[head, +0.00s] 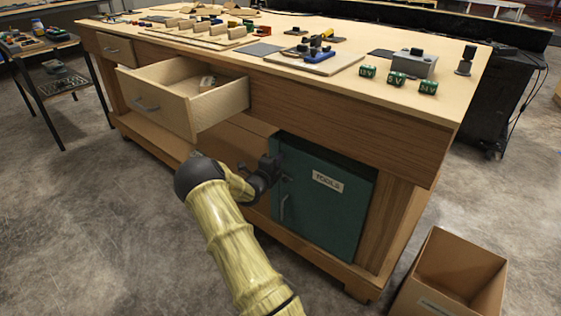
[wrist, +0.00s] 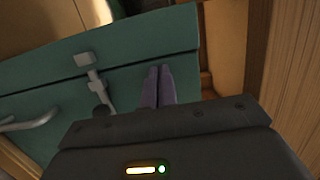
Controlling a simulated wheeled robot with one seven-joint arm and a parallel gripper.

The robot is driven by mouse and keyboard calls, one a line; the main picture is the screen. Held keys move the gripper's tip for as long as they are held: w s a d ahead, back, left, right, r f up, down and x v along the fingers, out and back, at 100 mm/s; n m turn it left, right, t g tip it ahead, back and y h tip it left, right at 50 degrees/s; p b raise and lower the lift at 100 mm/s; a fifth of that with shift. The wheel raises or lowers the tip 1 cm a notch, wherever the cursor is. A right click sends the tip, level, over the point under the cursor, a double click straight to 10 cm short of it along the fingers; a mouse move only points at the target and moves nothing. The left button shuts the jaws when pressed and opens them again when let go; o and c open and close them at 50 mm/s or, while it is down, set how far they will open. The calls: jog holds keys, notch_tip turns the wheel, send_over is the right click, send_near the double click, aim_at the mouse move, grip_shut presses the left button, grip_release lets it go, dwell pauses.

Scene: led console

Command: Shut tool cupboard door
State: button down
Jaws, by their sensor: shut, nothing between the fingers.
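The tool cupboard door (head: 335,215) is a dark green panel with a white "TOOLS" label, low at the right end of the workbench. A dark band runs along its top edge; I cannot tell whether it is fully shut. Its grey bar handle (head: 283,207) is at its left side and also shows in the wrist view (wrist: 30,123). A grey latch piece (wrist: 92,80) crosses a dark line between two green surfaces there. My gripper (head: 285,175) is at the door's upper left. Its fingers (wrist: 158,85) are together and empty, over the green surface; contact is unclear.
An open drawer (head: 165,107) juts out left of the cupboard, above my arm. An open cardboard box (head: 450,275) stands on the floor to the right. The benchtop (head: 250,65) holds several blocks and tools. The floor at the front left is clear.

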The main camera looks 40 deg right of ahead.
jog(key=shift+d+r, duration=0.4)
jog(key=shift+r, duration=0.1)
jog(key=w+a+f+p+v, duration=0.1)
jog(key=w+p+v, duration=0.1)
jog(key=v, duration=1.2)
jog(key=shift+w+a, duration=0.3)
jog(key=shift+a, duration=0.1)
jog(key=shift+w, duration=0.1)
